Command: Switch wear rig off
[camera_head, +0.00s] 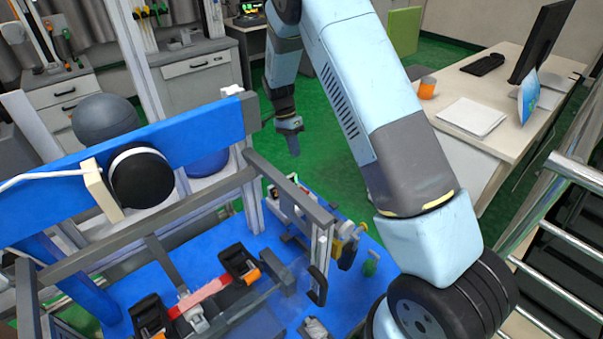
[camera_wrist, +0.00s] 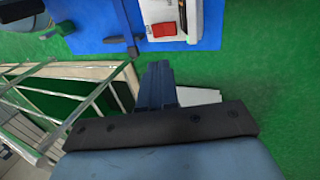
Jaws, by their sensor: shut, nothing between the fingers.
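A red rocker switch (camera_wrist: 163,30) sits on a small white panel, near the top edge of the wrist view. The panel is fixed at the edge of a blue surface (camera_wrist: 95,25). My gripper (camera_wrist: 158,68) is shut and empty, its fingers pointing towards the switch with a gap between. In the head view my gripper (camera_head: 293,150) hangs pointing down, beyond the rig's grey frame. The wear rig (camera_head: 215,300), with a red strap and black clamps, stands on the blue table at the lower left. I cannot tell the switch's position, on or off.
A grey frame bar (camera_head: 290,187) crosses close to my gripper. A desk (camera_head: 500,110) with a monitor, papers and an orange mug stands at the right. Metal railings (camera_head: 575,175) stand at the right edge. Green floor is open behind the gripper.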

